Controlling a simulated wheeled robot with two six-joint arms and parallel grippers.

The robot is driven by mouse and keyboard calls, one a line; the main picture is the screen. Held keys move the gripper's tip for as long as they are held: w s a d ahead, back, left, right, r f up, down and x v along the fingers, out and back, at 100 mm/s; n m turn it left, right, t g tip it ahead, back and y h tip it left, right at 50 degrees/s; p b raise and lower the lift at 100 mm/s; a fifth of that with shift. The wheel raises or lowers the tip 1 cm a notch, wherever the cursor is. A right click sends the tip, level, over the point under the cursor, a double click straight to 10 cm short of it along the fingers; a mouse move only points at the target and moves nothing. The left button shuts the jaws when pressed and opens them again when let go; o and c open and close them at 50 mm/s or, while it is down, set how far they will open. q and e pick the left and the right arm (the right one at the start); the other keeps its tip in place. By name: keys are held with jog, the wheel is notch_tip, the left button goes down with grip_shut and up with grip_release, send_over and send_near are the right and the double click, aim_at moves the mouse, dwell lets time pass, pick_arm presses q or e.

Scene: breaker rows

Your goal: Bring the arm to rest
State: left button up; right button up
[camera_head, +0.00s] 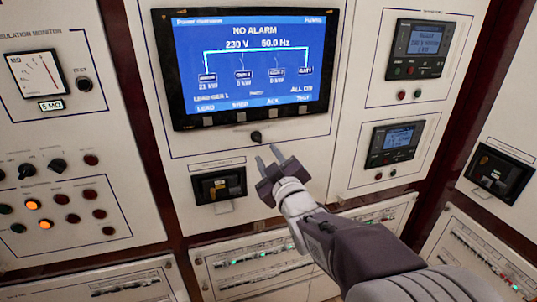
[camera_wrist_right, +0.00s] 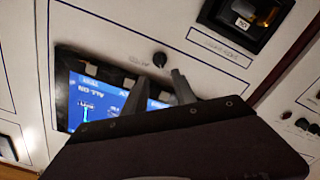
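My right arm comes in from the lower right of the head view. My right gripper (camera_head: 268,156) is in front of the switchboard panel, just below a small black knob (camera_head: 256,137) under the power management screen (camera_head: 250,65). Its two fingers are apart, with nothing seen between them. In the right wrist view the gripper (camera_wrist_right: 158,86) also shows its fingers spread, and the knob (camera_wrist_right: 159,59) lies just past the fingertips. Whether a finger touches the knob or the panel I cannot tell. My left gripper is not in view.
A black breaker unit (camera_head: 219,186) is left of the gripper. Two meters, upper (camera_head: 421,48) and lower (camera_head: 396,144), are on the right panel. A dial meter (camera_head: 36,74) and several lamps and knobs are at left. Breaker rows (camera_head: 262,262) run below.

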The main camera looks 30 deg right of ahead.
jog(key=w+a+f+n+g+y, duration=0.1)
jog(key=w+a+f+g+y, duration=0.25)
jog(key=a+f, duration=0.6)
jog(key=s+a+f+m+g+y, duration=0.1)
jog(key=s+f+g, duration=0.2)
jog(key=f, duration=0.4)
jog(key=s+a+f+g, duration=0.2)
jog(key=s+f, duration=0.1)
jog(key=f, duration=0.4)
jog(key=s+f+m+g, duration=0.2)
jog(key=s+f+g, duration=0.1)
jog(key=s, duration=0.4)
jog(key=s+f+m+g, duration=0.2)
jog(key=s+f+g, duration=0.1)
jog(key=s, duration=0.4)
jog(key=shift+f+m+g, duration=0.4)
jog(key=shift+g, duration=0.45)
